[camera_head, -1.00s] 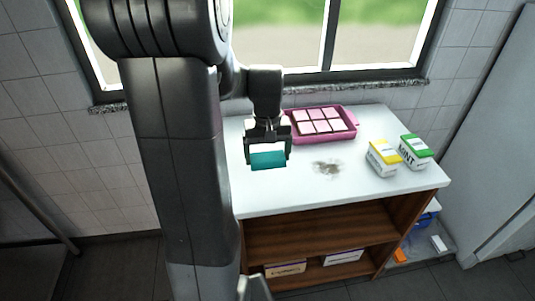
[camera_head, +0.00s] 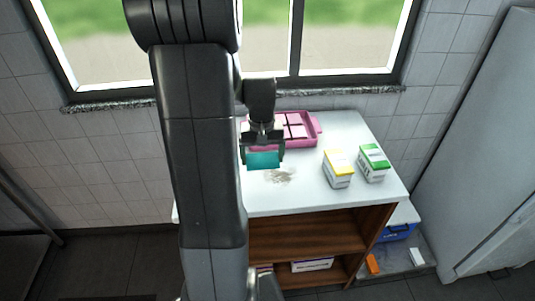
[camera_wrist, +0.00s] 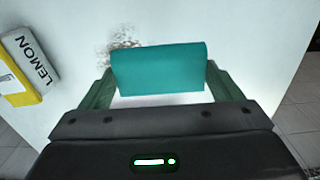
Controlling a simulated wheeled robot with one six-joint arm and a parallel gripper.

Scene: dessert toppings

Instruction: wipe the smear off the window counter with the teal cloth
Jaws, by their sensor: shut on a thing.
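My gripper (camera_head: 263,158) is shut on the teal cloth (camera_head: 263,160), which shows as a folded block between its fingers. The cloth also shows in the wrist view (camera_wrist: 160,70). The smear (camera_head: 279,176) is a brown-grey speckled patch on the white window counter (camera_head: 305,196). In the head view it lies just to the right of and nearer than the cloth. In the wrist view the smear (camera_wrist: 121,47) shows at the cloth's upper left edge, partly hidden by it. I cannot tell whether the cloth touches the counter.
A yellow-topped lemon box (camera_head: 338,170) and a green-topped box (camera_head: 373,163) stand to the right of the smear. Shelves lie below the counter; a window is behind.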

